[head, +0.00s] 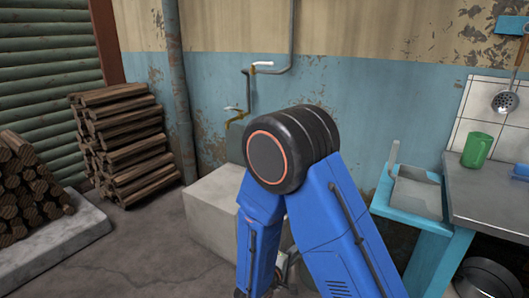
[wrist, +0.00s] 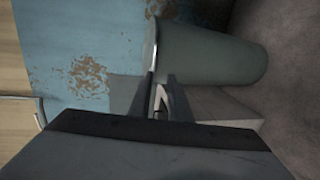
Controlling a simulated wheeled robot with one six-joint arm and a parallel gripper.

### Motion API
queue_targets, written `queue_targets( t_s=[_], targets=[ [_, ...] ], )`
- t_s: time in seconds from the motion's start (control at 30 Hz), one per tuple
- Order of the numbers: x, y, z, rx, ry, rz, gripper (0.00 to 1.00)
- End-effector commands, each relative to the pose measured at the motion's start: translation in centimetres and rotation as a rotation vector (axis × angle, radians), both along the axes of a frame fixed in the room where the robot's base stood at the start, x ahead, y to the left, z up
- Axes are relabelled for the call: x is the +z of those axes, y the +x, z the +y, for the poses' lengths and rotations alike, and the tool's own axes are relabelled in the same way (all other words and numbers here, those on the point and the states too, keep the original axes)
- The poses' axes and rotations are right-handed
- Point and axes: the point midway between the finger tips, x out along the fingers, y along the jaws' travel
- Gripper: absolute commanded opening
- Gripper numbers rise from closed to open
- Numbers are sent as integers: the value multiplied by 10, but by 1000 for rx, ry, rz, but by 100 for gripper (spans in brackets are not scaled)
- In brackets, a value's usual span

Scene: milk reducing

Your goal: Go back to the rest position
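My gripper (wrist: 159,90) shows in the wrist view, with its dark fingers close together past the dark housing. A grey-green bucket (wrist: 212,52) appears sideways just beyond the fingers because that view is turned. I cannot tell whether the fingers touch it. The bucket is by a pale concrete block (head: 208,205), below the brass taps (head: 238,117). My gripper is not clearly visible there.
Stacked logs (head: 120,140) and a log pile on a concrete slab (head: 75,240) stand left. A blue-framed sink (head: 415,195) and a counter (head: 490,200) with a green mug (head: 477,150) are at right. Grey floor (head: 140,260) is open at lower left.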

Motion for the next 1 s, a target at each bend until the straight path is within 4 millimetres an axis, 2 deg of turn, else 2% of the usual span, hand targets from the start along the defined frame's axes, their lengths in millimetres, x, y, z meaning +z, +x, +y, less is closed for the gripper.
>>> queue_targets(
  t_s=[0.2,0.5,0.7,1.0],
  targets=[
    [47,-18,-64,-204,38,42,17],
    [93,-66,-138,-460,150,143,17],
    [115,-105,-173,-593,264,216,17],
    [138,-165,-202,-727,485,314,17]
  ],
)
